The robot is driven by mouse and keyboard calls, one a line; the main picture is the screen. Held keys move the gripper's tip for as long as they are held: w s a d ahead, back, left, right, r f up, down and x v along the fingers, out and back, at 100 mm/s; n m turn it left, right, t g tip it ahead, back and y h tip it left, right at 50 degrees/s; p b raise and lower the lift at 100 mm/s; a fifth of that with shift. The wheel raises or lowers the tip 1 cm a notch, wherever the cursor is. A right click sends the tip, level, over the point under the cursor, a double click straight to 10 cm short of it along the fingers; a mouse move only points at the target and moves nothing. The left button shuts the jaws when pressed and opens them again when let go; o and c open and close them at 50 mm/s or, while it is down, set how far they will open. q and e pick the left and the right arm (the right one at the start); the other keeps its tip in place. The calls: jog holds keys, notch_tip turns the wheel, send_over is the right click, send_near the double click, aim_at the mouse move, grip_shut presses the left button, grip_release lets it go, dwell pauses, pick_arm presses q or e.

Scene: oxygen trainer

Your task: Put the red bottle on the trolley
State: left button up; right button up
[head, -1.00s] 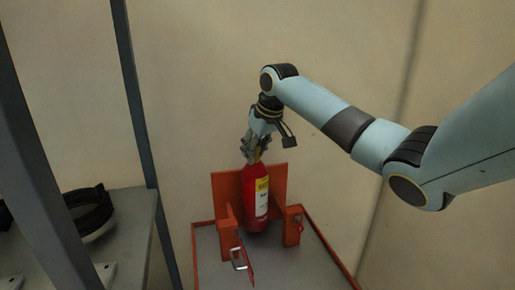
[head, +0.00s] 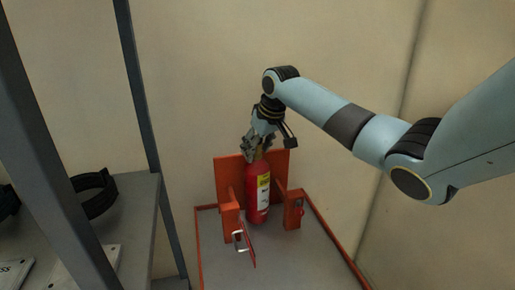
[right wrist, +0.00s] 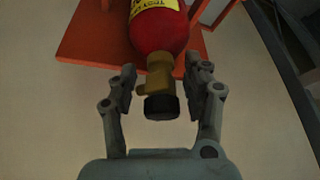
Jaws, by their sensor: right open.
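The red bottle (head: 256,193) with a yellow and white label stands upright in an orange bracket on the trolley (head: 302,262), a grey platform with an orange rim. My right gripper (head: 259,146) is above the bottle, at its neck. In the right wrist view the open fingers of my right gripper (right wrist: 166,94) stand on either side of the bottle's brass valve and black cap (right wrist: 161,106), with gaps on both sides. The bottle's red shoulder (right wrist: 158,32) lies just beyond the fingertips. My left gripper is not in view.
The orange bracket (head: 228,172) has a back plate and side posts, with a metal latch (head: 241,240) hanging at the front. A grey shelf (head: 133,205) with black rings (head: 95,194) stands at the left behind dark posts. The wall is close behind the bracket.

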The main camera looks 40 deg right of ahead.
jog(key=v, duration=1.2)
jog(key=shift+b, duration=0.4)
